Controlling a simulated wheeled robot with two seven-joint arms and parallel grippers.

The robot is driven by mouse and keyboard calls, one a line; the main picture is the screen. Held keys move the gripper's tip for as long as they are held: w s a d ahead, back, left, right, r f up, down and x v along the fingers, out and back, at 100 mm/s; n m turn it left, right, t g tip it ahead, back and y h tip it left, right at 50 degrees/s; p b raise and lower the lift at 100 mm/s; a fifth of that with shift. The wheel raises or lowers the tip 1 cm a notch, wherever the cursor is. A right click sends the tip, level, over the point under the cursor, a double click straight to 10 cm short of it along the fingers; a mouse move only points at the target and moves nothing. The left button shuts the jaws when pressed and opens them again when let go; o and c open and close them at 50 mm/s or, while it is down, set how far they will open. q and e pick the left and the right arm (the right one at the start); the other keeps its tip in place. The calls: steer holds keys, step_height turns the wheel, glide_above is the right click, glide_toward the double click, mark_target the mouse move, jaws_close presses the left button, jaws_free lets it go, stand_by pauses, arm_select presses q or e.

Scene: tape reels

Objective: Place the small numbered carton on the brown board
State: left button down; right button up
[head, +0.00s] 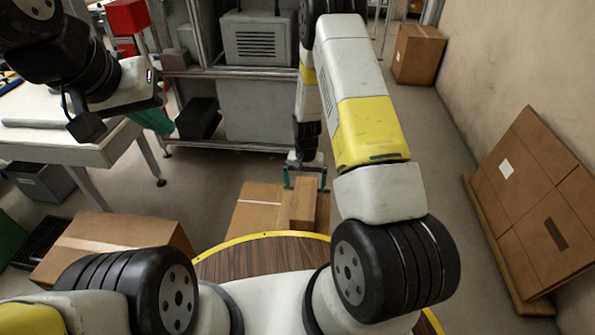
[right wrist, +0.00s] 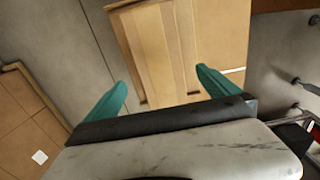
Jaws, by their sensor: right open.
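A small brown carton (head: 303,204) stands on a larger brown box (head: 250,210) in front of me; I see no number on it from here. My right gripper (head: 305,180) is open above this carton, with its teal fingers apart. In the right wrist view, the carton (right wrist: 166,45) lies between and beyond the fingertips (right wrist: 160,80), with nothing gripped. My left gripper (head: 152,118) is at the upper left by the table edge; its jaws are not clear. A flat brown panel (head: 535,185) leans against the right wall; I cannot tell whether it is the brown board.
A white table (head: 60,150) stands at left, with a grey bin (head: 42,182) below. A brown carton (head: 110,240) lies at the lower left. A metal rack (head: 240,75) stands behind my right gripper. Another carton (head: 418,53) is at the back right. The floor between the rack and the right wall is partly clear.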

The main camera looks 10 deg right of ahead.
steer(key=s+r+n+t+y, duration=0.1)
steer(key=s+r+t, duration=0.15)
steer(key=r, duration=1.25)
steer(key=s+r+t+y, duration=0.1)
steer(key=s+r, duration=0.2)
steer(key=r, duration=1.3)
steer(key=s+r+n+t, duration=0.1)
steer(key=s+r, duration=0.5)
steer(key=s, duration=0.3)
steer(key=s+r+n+t, duration=0.1)
steer(key=s+r, duration=0.6)
steer(key=s, duration=0.3)
steer(key=shift+a+r+n+t, duration=0.3)
steer(key=shift+a+n+t, duration=0.05)
steer(key=shift+a+n, duration=0.05)
steer(key=shift+s, duration=0.1)
